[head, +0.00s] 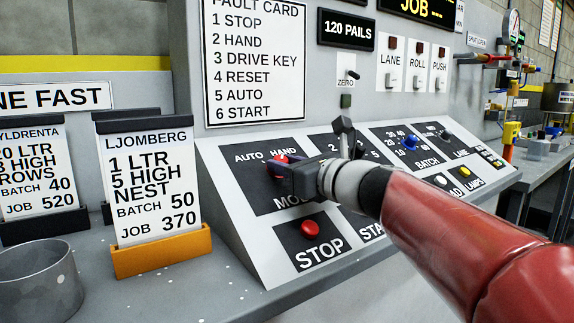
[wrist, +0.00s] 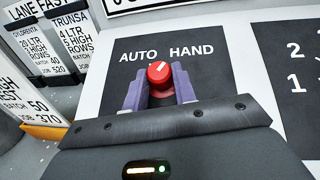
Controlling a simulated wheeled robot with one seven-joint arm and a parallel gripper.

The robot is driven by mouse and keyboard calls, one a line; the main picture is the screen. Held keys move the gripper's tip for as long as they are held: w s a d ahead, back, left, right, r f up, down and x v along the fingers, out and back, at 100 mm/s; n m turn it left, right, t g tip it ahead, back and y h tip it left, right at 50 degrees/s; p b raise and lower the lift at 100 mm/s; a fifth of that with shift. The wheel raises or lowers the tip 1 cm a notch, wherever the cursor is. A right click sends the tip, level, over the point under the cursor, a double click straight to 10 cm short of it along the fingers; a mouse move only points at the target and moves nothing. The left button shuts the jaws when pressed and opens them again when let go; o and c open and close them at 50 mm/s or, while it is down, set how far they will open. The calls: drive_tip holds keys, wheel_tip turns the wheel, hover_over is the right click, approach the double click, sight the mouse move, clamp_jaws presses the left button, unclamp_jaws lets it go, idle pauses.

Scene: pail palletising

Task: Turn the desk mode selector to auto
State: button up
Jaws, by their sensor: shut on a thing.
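The mode selector is a red knob (wrist: 159,73) on a black panel (wrist: 125,62) marked AUTO on the left and HAND on the right. A short white mark on its face seems to slant up and to the right, toward HAND. My gripper (wrist: 160,86) has its two purple fingers on either side of the knob and is shut on it. In the head view my gripper (head: 279,163) reaches the selector from the right. The gripper body hides part of the MODE label and most of the knob there.
A red STOP button (head: 311,228) sits just below the mode panel. A blue batch knob (head: 410,143) and other controls lie to the right. Job cards, one in an orange holder (head: 163,254), and a metal cup (head: 38,287) stand left on the desk.

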drive_tip(key=shift+n+y, duration=0.3)
drive_tip(key=shift+c, duration=0.2)
drive_tip(key=n+g, duration=0.1)
drive_tip(key=n+g+y, duration=0.1)
drive_tip(key=n+g, duration=0.1)
drive_tip(key=shift+w+d+y, duration=0.2)
drive_tip(key=shift+w+y, duration=0.05)
drive_tip(key=shift+y, duration=0.15)
drive_tip(key=n+g, duration=0.1)
drive_tip(key=n+g+y, duration=0.1)
drive_tip(key=n+g, duration=0.2)
drive_tip(key=n, duration=0.1)
drive_tip(key=shift+w+d+r+g, duration=0.1)
drive_tip(key=shift+w+g, duration=0.15)
drive_tip(key=shift+g, duration=0.05)
drive_tip(key=n+g, duration=0.5)
drive_tip(key=shift+w+r, duration=0.1)
drive_tip(key=shift+w, duration=0.2)
drive_tip(key=shift+w+r+n+g+h, duration=0.1)
drive_tip(key=shift+n+g+h, duration=0.7)
drive_tip(key=shift+n+g, duration=0.7)
drive_tip(key=shift+n, duration=0.3)
drive_tip(key=o, duration=1)
